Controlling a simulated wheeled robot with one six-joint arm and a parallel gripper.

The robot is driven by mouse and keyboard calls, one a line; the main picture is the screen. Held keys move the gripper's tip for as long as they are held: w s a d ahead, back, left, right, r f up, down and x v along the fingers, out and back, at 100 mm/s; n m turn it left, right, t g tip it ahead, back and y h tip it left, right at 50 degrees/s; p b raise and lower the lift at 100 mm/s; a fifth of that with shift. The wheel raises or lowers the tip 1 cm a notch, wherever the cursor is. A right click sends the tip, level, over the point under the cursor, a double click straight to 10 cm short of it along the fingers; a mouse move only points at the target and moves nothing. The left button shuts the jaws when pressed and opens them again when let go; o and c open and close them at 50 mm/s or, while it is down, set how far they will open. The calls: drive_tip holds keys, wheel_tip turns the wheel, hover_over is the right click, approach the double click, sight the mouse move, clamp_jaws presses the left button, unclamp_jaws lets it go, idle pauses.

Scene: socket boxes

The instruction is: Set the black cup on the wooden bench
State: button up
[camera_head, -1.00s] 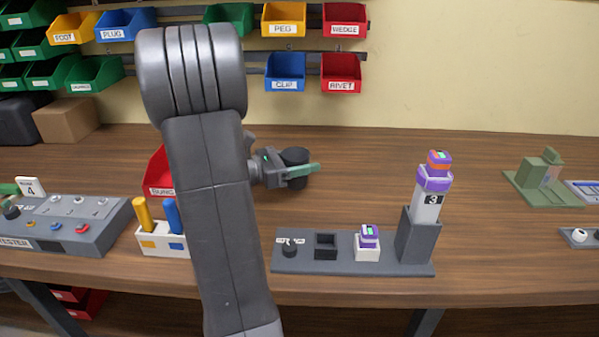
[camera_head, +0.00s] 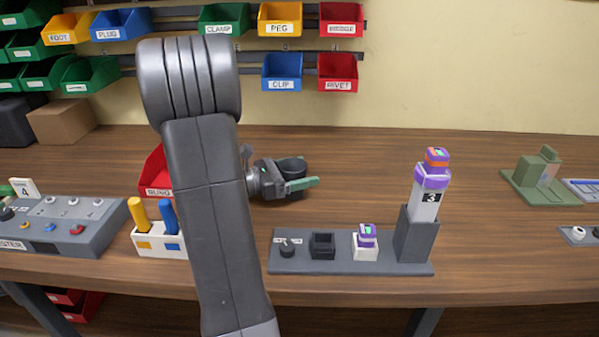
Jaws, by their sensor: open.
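The black cup (camera_head: 292,165) is upright, with its open rim showing, at the wooden bench (camera_head: 380,180) right of my arm. Its lower part is hidden behind my near finger, so its contact with the bench cannot be seen clearly. My gripper (camera_head: 294,180) is low over the bench with its green-tipped fingers about the cup. The jaws are open; any gap between fingers and cup is too small to tell.
A grey socket base (camera_head: 340,263) with a tall numbered post (camera_head: 427,203) stands in front. A red bin (camera_head: 153,172), a white holder (camera_head: 158,240) and a grey tester (camera_head: 70,225) are left. A green fixture (camera_head: 535,178) is right. The bench's middle right is clear.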

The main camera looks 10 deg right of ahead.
drive_tip(key=shift+r, duration=0.1)
drive_tip(key=shift+r+p, duration=0.15)
drive_tip(key=shift+p, duration=0.2)
drive_tip(key=a, duration=0.4)
drive_tip(key=s+a, duration=0.1)
drive_tip(key=a, duration=0.7)
drive_tip(key=shift+s+b, duration=0.2)
drive_tip(key=shift+b, duration=0.1)
